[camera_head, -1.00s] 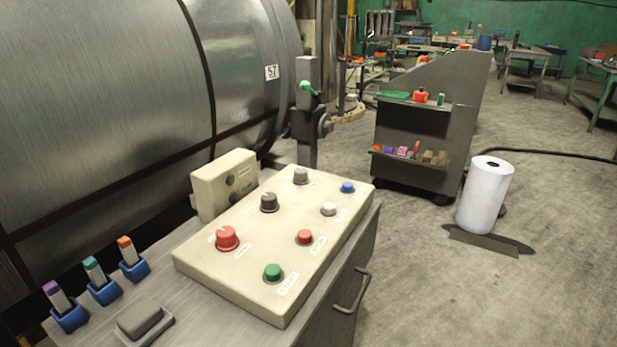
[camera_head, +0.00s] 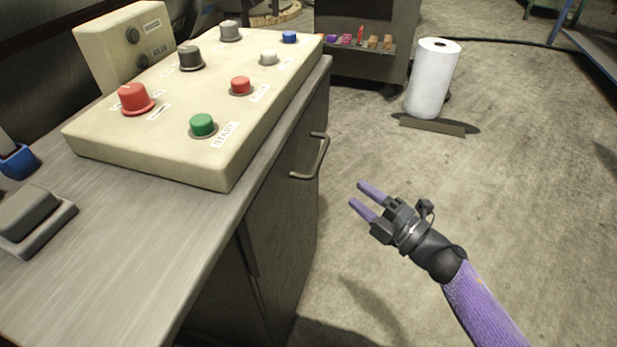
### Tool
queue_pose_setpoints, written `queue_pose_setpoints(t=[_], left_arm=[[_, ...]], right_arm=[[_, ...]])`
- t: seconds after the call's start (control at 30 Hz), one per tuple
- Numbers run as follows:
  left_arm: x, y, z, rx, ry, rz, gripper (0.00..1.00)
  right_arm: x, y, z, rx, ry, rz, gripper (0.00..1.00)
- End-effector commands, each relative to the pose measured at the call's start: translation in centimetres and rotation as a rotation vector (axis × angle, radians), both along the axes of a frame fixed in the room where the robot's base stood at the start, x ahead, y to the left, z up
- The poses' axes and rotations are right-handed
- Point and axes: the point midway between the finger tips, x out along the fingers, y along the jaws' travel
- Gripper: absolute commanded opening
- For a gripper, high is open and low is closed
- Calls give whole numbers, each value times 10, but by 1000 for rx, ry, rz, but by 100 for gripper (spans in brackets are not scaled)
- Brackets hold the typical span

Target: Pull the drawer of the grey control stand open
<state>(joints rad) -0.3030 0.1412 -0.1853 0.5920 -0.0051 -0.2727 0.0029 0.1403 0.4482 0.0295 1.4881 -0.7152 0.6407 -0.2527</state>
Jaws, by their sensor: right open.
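The grey control stand (camera_head: 165,235) fills the left and centre of the head view. Its drawer handle (camera_head: 318,160), a dark metal bar, sticks out from the right-hand face below the top edge. The drawer looks closed. My right gripper (camera_head: 364,199) is open and empty, with purple fingers pointing up and left toward the handle. In the picture it is a little right of and below the handle, apart from it. My left gripper is out of view.
A cream button panel (camera_head: 225,172) with several coloured knobs sits on the stand. A grey block (camera_head: 28,212) is at the left. A white roll (camera_head: 432,85) and a dark cart (camera_head: 385,65) stand further back.

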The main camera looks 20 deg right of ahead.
Motion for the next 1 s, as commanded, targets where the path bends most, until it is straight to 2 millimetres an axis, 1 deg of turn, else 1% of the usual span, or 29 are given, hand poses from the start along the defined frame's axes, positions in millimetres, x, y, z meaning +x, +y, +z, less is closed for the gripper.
queue_pose_setpoints(t=[0.03, 0.13, 0.3, 0.4, 0.5, 0.63, 0.87, 0.9, 0.97, 1.0], left_arm=[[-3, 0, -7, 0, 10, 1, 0], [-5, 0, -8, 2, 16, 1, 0], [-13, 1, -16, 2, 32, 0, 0], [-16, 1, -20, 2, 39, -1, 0], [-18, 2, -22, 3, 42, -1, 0], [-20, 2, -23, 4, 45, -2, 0], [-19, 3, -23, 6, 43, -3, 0], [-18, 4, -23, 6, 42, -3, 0], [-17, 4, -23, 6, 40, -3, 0], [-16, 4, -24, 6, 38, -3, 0]], right_arm=[[2, 5, 4, -34, -46, 30, 53], [13, 14, 16, -50, -72, 47, 53], [48, 37, 22, -47, -69, 44, 53], [64, 48, 26, -45, -68, 44, 53], [75, 54, 28, -44, -65, 42, 53], [81, 59, 30, -44, -63, 43, 53], [82, 60, 31, -43, -62, 42, 53], [82, 60, 31, -43, -63, 42, 48], [82, 60, 31, -43, -62, 42, 36], [82, 60, 31, -43, -63, 42, 27]])
